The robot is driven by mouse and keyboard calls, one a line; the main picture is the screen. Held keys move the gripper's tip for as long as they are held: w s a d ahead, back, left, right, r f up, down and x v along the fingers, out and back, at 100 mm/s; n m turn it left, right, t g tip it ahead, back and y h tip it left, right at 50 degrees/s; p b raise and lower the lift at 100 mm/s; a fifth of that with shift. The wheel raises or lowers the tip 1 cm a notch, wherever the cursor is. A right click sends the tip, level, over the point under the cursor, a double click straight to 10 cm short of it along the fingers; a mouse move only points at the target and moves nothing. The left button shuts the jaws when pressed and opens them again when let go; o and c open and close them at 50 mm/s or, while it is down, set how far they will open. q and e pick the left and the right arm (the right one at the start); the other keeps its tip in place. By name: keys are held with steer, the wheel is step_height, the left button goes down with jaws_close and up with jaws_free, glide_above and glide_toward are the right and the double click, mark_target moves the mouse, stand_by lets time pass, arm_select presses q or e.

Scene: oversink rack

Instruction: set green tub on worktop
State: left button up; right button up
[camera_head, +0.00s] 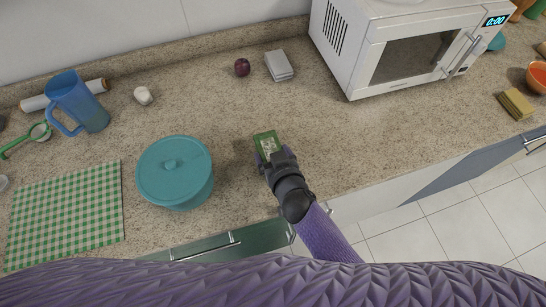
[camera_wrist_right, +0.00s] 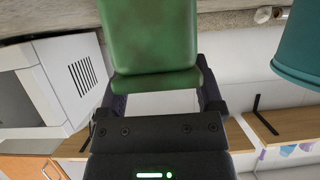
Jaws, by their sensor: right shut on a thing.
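The green tub (camera_head: 266,143) is over the worktop (camera_head: 330,150), a little left of the worktop's middle. My right gripper (camera_head: 271,158) is shut on the tub's near end. In the right wrist view the green tub (camera_wrist_right: 150,35) fills the top middle, between the fingers of my right gripper (camera_wrist_right: 157,92). I cannot tell whether the tub touches the worktop or hangs just above it. My left gripper is not in view.
A teal lidded pot (camera_head: 175,172) stands left of the tub. A white microwave (camera_head: 400,50) stands at the back right. A plum (camera_head: 242,67) and a grey box (camera_head: 279,65) lie behind. A checked cloth (camera_head: 65,215) lies left. The worktop around the tub is clear.

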steer(key=shift+r, duration=0.2)
steer(key=shift+f, duration=0.25)
steer(key=o, duration=1.3)
steer(key=shift+r, duration=0.1)
